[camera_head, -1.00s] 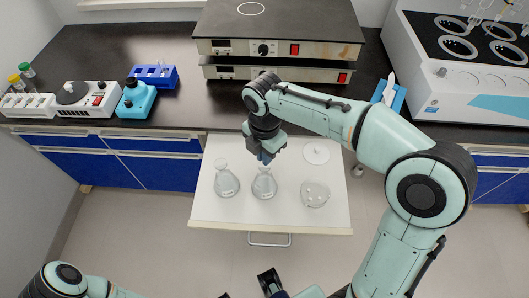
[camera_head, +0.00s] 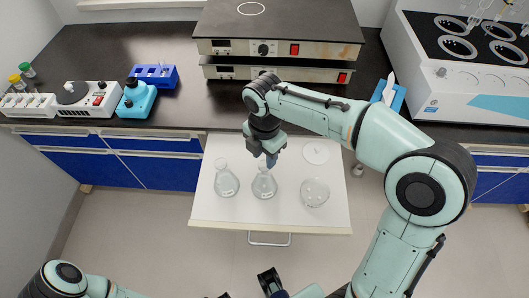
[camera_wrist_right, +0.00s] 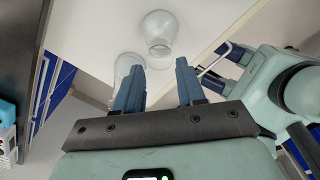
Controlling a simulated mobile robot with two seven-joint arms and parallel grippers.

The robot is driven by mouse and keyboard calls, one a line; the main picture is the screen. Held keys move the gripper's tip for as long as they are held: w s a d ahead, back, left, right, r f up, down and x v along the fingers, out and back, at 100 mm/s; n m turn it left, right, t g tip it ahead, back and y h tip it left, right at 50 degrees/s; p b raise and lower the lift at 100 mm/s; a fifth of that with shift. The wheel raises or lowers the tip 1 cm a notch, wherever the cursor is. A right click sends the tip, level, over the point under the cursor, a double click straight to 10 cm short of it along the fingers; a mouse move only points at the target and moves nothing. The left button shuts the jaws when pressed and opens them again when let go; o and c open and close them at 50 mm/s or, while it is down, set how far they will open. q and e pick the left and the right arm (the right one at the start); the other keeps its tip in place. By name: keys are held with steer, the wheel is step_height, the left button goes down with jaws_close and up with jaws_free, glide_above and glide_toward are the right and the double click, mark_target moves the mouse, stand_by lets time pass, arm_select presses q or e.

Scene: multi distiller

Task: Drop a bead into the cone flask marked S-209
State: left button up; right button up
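Two clear cone flasks stand upright on the white pull-out shelf (camera_head: 240,216): a left flask (camera_head: 226,184) and a middle flask (camera_head: 264,186). Both have small labels, too small to read. A round clear glass dish (camera_head: 314,193) sits to their right; I cannot make out beads in it. My right gripper (camera_head: 271,161) points down by the middle flask's mouth. In the right wrist view its two blue fingers (camera_wrist_right: 158,70) are apart, with nothing seen between them. One glass (camera_wrist_right: 160,30) shows beyond them, another (camera_wrist_right: 127,65) partly behind the left finger.
A round white lid (camera_head: 315,152) lies on the shelf behind the dish. Hot plates (camera_head: 280,48) stand on the dark bench behind. A blue rack (camera_head: 155,76) and small devices are at the left, a large white bath (camera_head: 465,85) at the right.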

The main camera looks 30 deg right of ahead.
step_height(320, 180, up, 14)
steer(key=p, duration=0.3)
steer(key=shift+f, duration=0.25)
stand_by(0.7)
